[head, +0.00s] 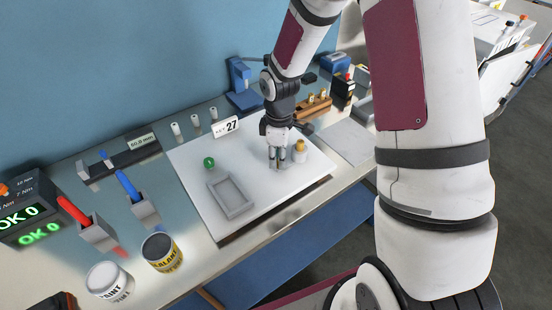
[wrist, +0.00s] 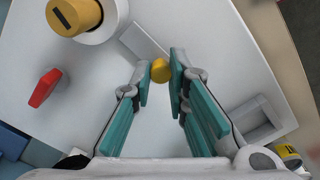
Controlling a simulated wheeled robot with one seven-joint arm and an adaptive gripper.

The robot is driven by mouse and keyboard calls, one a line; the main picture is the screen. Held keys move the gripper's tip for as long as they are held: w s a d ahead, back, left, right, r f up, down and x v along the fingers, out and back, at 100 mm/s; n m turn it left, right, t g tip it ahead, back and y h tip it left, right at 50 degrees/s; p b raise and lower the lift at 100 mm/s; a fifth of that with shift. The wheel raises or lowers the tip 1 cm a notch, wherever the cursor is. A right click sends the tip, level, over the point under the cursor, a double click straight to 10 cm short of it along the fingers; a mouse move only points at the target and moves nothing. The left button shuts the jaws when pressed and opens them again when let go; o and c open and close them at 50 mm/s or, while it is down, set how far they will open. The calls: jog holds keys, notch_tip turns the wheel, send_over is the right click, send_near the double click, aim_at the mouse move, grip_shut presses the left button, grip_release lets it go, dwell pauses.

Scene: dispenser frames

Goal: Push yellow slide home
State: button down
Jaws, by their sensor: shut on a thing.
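The yellow slide's small round knob (wrist: 161,70) sits between my fingertips in the wrist view. My gripper (wrist: 160,75) is shut on it, with teal pads on both sides. A pale grey strip (wrist: 145,40) runs from the knob toward the upper left on the white panel (wrist: 85,60). In the head view my gripper (head: 277,166) points straight down at the right part of the white panel (head: 200,150); its fingers hide the slide's knob there.
A yellow slotted dial (wrist: 75,14) on a white base stands near my fingers, also in the head view (head: 300,147). A red knob (wrist: 45,88), a grey recessed tray (head: 232,195) and a green knob (head: 209,162) are on the panel. Paint tins (head: 162,252) stand left of it.

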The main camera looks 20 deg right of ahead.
jog(key=c, duration=1.5)
grip_release()
jog(key=shift+d, duration=0.25)
notch_tip(320, 180, up, 12)
jog(key=shift+r, duration=0.1)
jog(key=s+r+m+t+h, duration=0.1)
jog(key=s+r+m+t, duration=0.35)
jog(key=s+r, duration=0.75)
jog(key=s+r+m, duration=0.2)
jog(key=s, duration=0.1)
jog(key=s+r+m, duration=0.2)
jog(key=s+m, duration=0.1)
jog(key=s+a+r+m+t+y, duration=0.1)
jog(key=s+r+m, duration=0.1)
jog(key=s, duration=0.1)
jog(key=shift+s+r+m, duration=0.25)
jog(key=shift+s+r, duration=0.1)
